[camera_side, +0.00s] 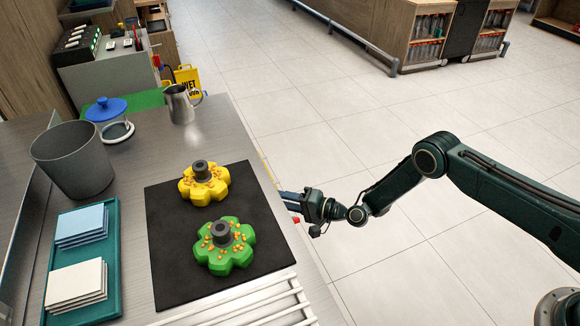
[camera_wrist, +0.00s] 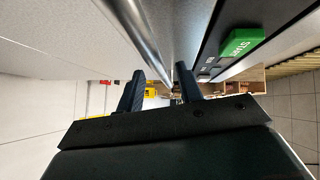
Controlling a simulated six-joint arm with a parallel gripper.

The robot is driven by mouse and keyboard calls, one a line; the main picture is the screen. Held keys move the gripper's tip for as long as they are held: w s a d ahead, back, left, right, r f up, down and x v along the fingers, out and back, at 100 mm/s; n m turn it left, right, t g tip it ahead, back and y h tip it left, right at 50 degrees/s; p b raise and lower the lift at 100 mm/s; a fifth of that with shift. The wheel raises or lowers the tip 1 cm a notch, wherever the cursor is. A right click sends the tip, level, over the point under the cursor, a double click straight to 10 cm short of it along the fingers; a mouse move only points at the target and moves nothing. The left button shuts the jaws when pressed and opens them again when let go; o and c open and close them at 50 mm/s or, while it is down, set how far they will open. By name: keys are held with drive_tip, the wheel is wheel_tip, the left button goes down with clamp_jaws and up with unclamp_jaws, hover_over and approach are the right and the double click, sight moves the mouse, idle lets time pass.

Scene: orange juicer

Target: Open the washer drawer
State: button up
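My gripper (camera_side: 288,203) is at the right edge of the counter in the side view, its fingertips partly hidden by the counter edge. In the wrist view my gripper (camera_wrist: 160,69) shows two dark blue fingers spread apart with nothing clamped between them. A long shiny metal bar (camera_wrist: 138,35), which looks like a handle or edge, runs down toward the gap between the fingertips; contact cannot be told. Beside it is a dark panel (camera_wrist: 225,58) with a green START button (camera_wrist: 241,44). The washer drawer itself cannot be made out in the side view.
The counter (camera_side: 225,130) holds a black mat (camera_side: 165,255) with a yellow part (camera_side: 190,190) and a green part (camera_side: 240,255). A metal pitcher (camera_side: 180,104), grey bin (camera_side: 75,160) and teal tray (camera_side: 112,250) stand around it. The tiled floor (camera_side: 330,130) is open.

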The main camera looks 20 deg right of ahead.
drive_tip(key=shift+x, duration=1.5)
clamp_jaws()
